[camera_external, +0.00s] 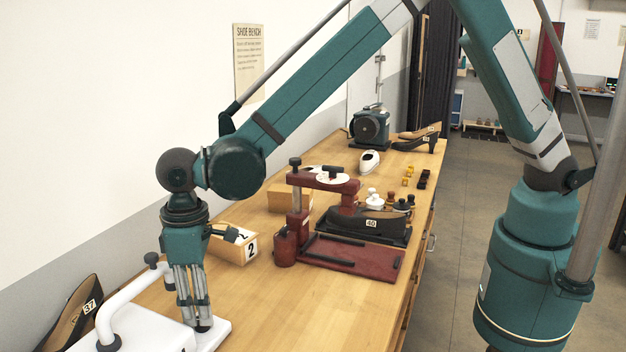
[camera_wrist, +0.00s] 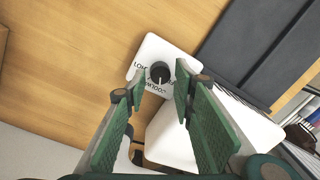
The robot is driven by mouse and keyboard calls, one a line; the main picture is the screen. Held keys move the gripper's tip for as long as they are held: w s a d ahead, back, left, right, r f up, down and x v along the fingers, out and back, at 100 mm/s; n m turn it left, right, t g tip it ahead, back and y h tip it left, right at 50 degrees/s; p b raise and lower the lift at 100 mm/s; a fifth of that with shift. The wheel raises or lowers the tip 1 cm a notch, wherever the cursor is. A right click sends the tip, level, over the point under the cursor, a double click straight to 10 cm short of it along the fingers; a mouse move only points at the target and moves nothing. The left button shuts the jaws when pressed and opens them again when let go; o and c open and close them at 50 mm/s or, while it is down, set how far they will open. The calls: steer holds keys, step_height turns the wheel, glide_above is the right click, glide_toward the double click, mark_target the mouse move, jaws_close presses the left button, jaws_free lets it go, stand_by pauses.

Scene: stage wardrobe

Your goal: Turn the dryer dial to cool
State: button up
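The dryer is a white body with a curved white tube handle (camera_external: 125,300) at the lower left of the external view. Its white dial plate (camera_wrist: 152,48) shows in the wrist view, with dark lettering partly hidden by my fingers. LOW is readable at the left; the lettering below looks like COOL but is unclear. The round black dial (camera_wrist: 160,72) has a pale pointer line directed down in the wrist view. My gripper (camera_wrist: 160,84) is open, with a green finger on each side of the dial. I cannot tell whether they touch it. In the external view my gripper (camera_external: 195,322) points down over the plate.
A numbered wooden box (camera_external: 235,246) stands close beside my gripper. A dark red press (camera_external: 355,255) with a black shoe sits right of it. A shoe marked 37 (camera_external: 75,312) lies left of the dryer. Bare bench (camera_external: 265,315) lies at front right.

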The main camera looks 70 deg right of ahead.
step_height(320, 180, up, 10)
steer(key=shift+d+f, duration=0.2)
steer(key=shift+f, duration=0.05)
steer(key=shift+w, duration=0.1)
stand_by(0.4)
steer(key=shift+d, duration=0.1)
steer(key=s+d+r+m+t+b, duration=0.1)
steer(key=s+d+r, duration=0.3)
steer(key=d, duration=0.7)
steer(key=s+d+r+m+t+b, duration=0.1)
steer(key=d+r, duration=0.6)
steer(key=d, duration=0.4)
steer(key=s+d+r+m+t+b, duration=0.1)
steer(key=s+d+r, duration=0.3)
steer(key=d, duration=0.6)
steer(key=s+d+f+m+t+b, duration=0.1)
steer(key=s+d+t, duration=0.1)
steer(key=s+d, duration=0.8)
steer(key=s+d+f+m+t+b, duration=0.1)
steer(key=s+d+f+t, duration=0.1)
steer(key=s+d, duration=0.8)
steer(key=shift+d+f+m+h, duration=0.3)
steer(key=shift+d+m, duration=0.1)
steer(key=shift+d, duration=1.05)
